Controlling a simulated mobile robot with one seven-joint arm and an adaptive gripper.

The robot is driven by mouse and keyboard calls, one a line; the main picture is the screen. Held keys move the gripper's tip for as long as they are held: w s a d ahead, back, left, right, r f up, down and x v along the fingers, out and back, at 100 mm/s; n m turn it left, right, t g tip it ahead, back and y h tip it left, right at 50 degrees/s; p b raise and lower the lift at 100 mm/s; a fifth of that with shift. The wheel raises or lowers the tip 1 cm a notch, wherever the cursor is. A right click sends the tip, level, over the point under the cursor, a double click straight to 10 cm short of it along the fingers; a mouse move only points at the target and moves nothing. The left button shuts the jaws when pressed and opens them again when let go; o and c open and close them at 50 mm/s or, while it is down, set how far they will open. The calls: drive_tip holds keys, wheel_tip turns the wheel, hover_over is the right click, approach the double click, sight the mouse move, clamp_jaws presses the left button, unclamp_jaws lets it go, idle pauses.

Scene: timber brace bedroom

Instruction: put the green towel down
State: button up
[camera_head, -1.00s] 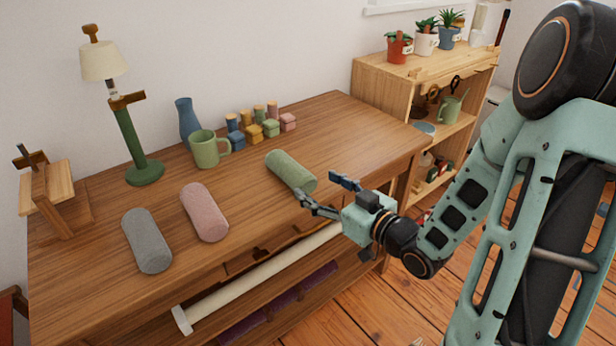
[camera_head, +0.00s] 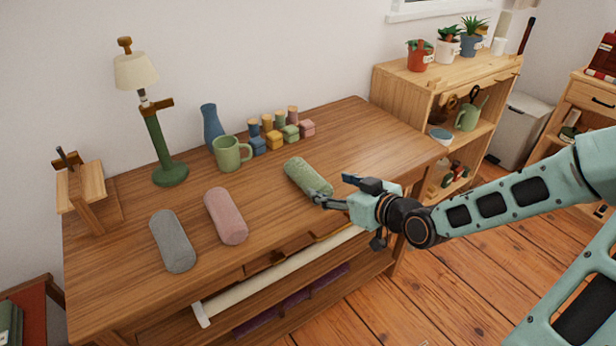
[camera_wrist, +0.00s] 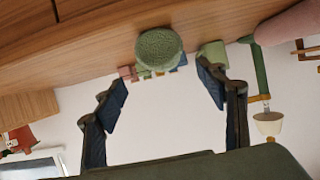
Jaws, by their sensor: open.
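The green towel (camera_head: 307,177) is a rolled cylinder lying on the wooden desk (camera_head: 350,140), right of the pink rolled towel (camera_head: 226,216). My gripper (camera_head: 330,190) is at the desk's front edge, close to the near end of the green towel. In the wrist view the round end of the green towel (camera_wrist: 159,47) shows ahead, between and beyond the two spread fingers (camera_wrist: 165,100). The fingers are open and hold nothing. Whether a finger touches the towel cannot be told from the head view.
A grey rolled towel (camera_head: 173,241) lies left of the pink one. A green mug (camera_head: 230,154), blue vase (camera_head: 212,129), several small coloured blocks (camera_head: 274,140) and a green lamp (camera_head: 160,145) stand behind. A wooden shelf (camera_head: 400,93) adjoins the desk's right end.

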sight(308, 177)
drive_tip(key=b+x, duration=0.2)
drive_tip(key=x, duration=0.3)
drive_tip(key=shift+w+a+f, duration=0.1)
drive_tip(key=shift+a+f, duration=0.05)
drive_tip(key=shift+a, duration=0.05)
drive_tip(key=b+x, duration=0.1)
drive_tip(key=x, duration=0.1)
drive_tip(key=b+x, duration=0.1)
drive_tip(key=x, duration=0.2)
drive_tip(key=shift+a, duration=0.25)
drive_tip(key=c, duration=1.4)
drive_tip(key=shift+c, duration=0.2)
drive_tip(key=shift+r, duration=0.3)
